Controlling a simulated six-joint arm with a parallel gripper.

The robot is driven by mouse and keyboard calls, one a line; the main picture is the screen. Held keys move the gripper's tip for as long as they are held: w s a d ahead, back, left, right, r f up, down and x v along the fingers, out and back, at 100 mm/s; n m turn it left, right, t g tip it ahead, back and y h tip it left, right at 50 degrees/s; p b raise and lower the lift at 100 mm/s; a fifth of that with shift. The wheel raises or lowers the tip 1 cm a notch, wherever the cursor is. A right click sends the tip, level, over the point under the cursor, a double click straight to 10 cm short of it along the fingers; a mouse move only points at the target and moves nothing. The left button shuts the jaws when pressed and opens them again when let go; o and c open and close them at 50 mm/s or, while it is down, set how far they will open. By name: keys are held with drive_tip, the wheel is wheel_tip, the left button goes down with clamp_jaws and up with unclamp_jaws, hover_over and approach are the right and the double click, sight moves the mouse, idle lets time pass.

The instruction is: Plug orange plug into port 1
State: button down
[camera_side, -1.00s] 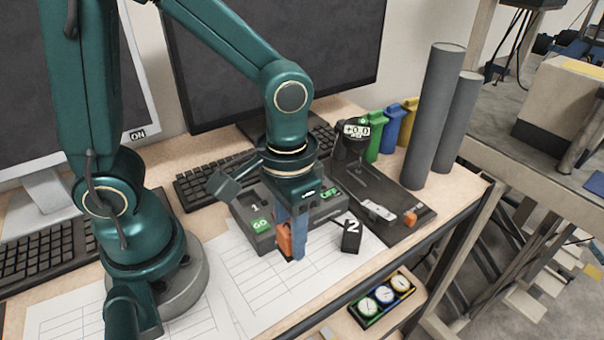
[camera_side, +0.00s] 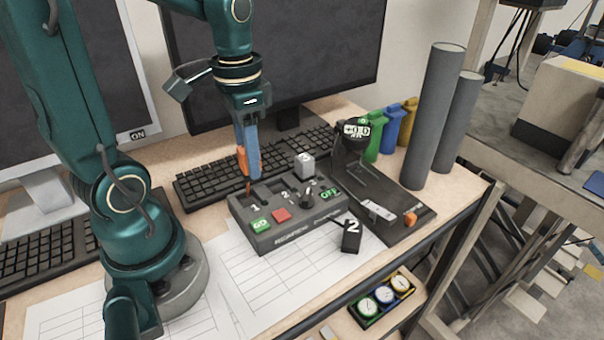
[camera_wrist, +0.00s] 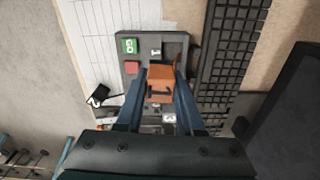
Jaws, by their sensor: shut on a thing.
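My gripper (camera_side: 248,165) is shut on the orange plug (camera_side: 241,158), which hangs between its blue fingers. The plug also shows in the wrist view (camera_wrist: 160,82), held between both fingertips. In the side view the plug is above the back left of the dark control box (camera_side: 285,236), near the label for port 1 (camera_side: 256,207). The plug's lower tip appears at or just above the box there; I cannot tell whether it touches. The opening of port 1 is hidden by the plug and fingers in the wrist view.
The box carries a green GO label (camera_side: 260,224), a red button (camera_side: 282,215) and a grey block-topped lever (camera_side: 304,165). A black block marked 2 (camera_side: 351,237) lies in front. A keyboard (camera_side: 215,180) is behind. Two grey cylinders (camera_side: 434,115) stand at right.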

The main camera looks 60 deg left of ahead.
drive_tip(key=shift+n, duration=0.5)
drive_tip(key=shift+s+a+f, duration=0.1)
drive_tip(key=shift+a+f, duration=0.25)
drive_tip(key=shift+f, duration=0.65)
drive_tip(key=shift+a+f, duration=0.4)
drive_tip(key=shift+f, duration=0.65)
drive_tip(key=shift+s+a+f, duration=0.1)
drive_tip(key=shift+a+f, duration=0.25)
drive_tip(key=shift+f, duration=0.65)
drive_tip(key=shift+f, duration=0.85)
drive_tip(key=shift+c, duration=0.2)
unclamp_jaws()
drive_tip(key=shift+r, duration=0.15)
wheel_tip(320, 180, up, 7)
idle(1.3)
drive_tip(key=shift+w, duration=0.1)
